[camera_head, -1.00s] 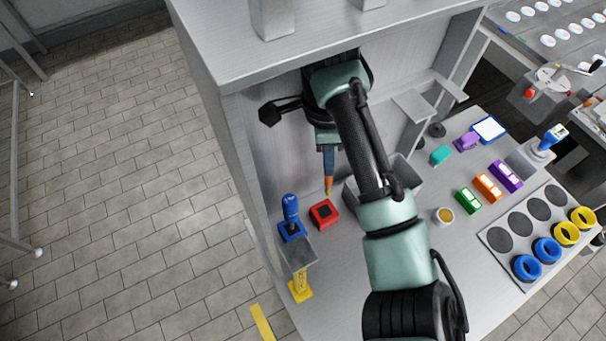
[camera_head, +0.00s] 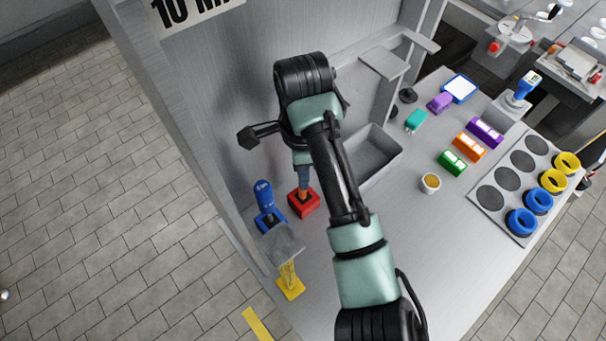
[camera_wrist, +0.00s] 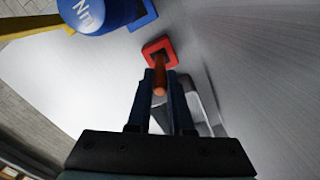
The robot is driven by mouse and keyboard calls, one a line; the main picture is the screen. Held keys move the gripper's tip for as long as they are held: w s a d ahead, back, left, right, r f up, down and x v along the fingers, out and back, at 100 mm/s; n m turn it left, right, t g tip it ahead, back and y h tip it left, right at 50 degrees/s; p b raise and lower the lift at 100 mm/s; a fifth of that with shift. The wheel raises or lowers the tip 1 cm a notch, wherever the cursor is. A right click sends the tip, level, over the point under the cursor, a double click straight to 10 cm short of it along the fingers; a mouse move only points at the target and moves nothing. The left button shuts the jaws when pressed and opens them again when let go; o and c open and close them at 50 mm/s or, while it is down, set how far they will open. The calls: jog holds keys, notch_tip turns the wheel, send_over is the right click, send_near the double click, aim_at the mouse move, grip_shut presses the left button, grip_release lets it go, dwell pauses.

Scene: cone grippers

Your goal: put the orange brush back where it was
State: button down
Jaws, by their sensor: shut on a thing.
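My gripper (camera_head: 304,183) points down and is shut on the orange brush (camera_head: 303,194). In the wrist view the gripper (camera_wrist: 160,76) has its two fingers on either side of the brush (camera_wrist: 159,86). The red square holder (camera_head: 303,205) stands on the bench directly below. In the wrist view the brush's far end overlaps the opening of the red holder (camera_wrist: 152,47). I cannot tell whether the tip is inside it or just above. The brush's upper part is hidden between the fingers.
A blue tool (camera_head: 264,196) stands in a blue holder left of the red one. A yellow holder (camera_head: 290,285) is nearer the front. A grey bin (camera_head: 382,157) stands right of the gripper. The metal wall is close behind. A small cup (camera_head: 430,183) stands on the right.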

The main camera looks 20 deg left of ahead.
jog(key=c, duration=0.8)
grip_release()
notch_tip(320, 180, up, 12)
jog(key=p, duration=0.6)
jog(key=shift+p, duration=0.3)
jog(key=shift+d, duration=0.1)
